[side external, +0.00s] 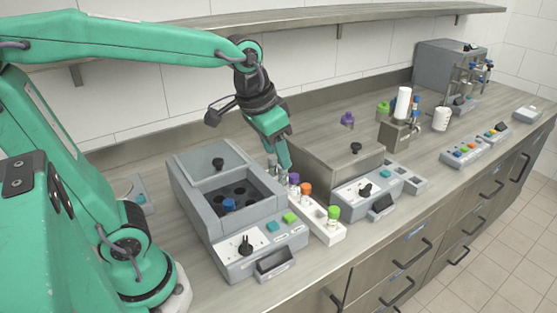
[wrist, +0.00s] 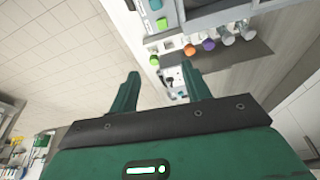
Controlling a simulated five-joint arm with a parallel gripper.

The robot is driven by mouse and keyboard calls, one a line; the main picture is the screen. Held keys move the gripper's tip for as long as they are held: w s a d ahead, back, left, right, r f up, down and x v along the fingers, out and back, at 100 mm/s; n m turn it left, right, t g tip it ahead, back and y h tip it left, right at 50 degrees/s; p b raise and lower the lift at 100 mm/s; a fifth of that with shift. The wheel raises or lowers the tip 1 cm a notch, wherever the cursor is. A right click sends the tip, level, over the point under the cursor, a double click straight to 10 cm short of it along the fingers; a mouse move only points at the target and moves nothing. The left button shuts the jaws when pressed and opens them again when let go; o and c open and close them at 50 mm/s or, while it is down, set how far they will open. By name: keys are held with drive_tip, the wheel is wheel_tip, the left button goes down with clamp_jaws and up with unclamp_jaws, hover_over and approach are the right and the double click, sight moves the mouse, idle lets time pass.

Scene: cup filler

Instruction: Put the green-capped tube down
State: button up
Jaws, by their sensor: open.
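The green-capped tube (side external: 333,216) stands at the near end of the white rack (side external: 318,227) in the side view. Its green cap (wrist: 154,60) also shows in the wrist view, just beyond the gap between my fingers. My gripper (side external: 285,160) is above the far end of the rack, near the grey-capped tubes, apart from the green-capped one. In the wrist view my gripper (wrist: 162,77) has its two fingers spread with nothing between them.
Orange-capped (side external: 305,190) and purple-capped (side external: 294,180) tubes stand in the same rack. Left of it is a grey machine (side external: 190,203) with an open lid and a blue-capped tube (side external: 229,204) in its well. A second grey machine (side external: 312,165) stands right of the rack.

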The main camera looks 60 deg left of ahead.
drive_tip(key=s+a+f+n+t, duration=0.1)
drive_tip(key=s+t, duration=0.1)
drive_tip(key=s, duration=0.6)
drive_tip(key=shift+s+a+f, duration=0.15)
drive_tip(key=shift+a+f, duration=0.05)
drive_tip(key=shift+a, duration=0.15)
